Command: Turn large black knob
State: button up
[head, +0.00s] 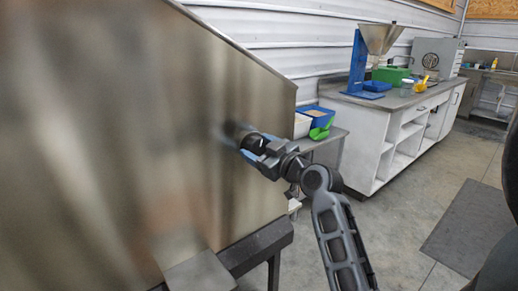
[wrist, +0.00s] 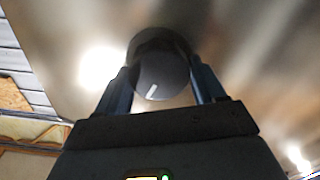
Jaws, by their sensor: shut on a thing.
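The large black knob (wrist: 163,72) is round, with a short white pointer line on its face near the lower edge, tilted a little to the right of vertical. It sits on the metal hopper wall (head: 110,130). My gripper (wrist: 164,84) is shut on the knob, with one finger on each side of it in the wrist view. In the head view my gripper (head: 248,143) reaches the hopper wall from the right, and the knob is mostly hidden by it.
A small grey table (head: 325,137) with blue and white bins and a green scoop stands behind my arm. A white workbench (head: 385,140) holds a blue stand with a metal funnel (head: 379,38). Open floor (head: 400,220) lies to the right, with a dark mat.

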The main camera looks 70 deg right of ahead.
jog(key=shift+m, duration=0.3)
jog(key=m+p, duration=0.1)
jog(key=m, duration=0.3)
jog(key=shift+d+p, duration=0.1)
jog(key=shift+p, duration=0.25)
jog(key=m+p, duration=0.2)
jog(key=m, duration=0.3)
jog(key=shift+s, duration=0.1)
jog(key=m+p, duration=0.2)
jog(key=m, duration=0.3)
jog(key=shift+d, duration=0.15)
jog(key=shift+s+f+m+p, duration=0.1)
jog(key=shift+f+m+p, duration=0.1)
jog(key=shift+m+p, duration=1.25)
jog(key=shift+m+b, duration=0.4)
jog(key=shift+m, duration=0.15)
jog(key=o, duration=1)
jog(key=shift+c, duration=0.2)
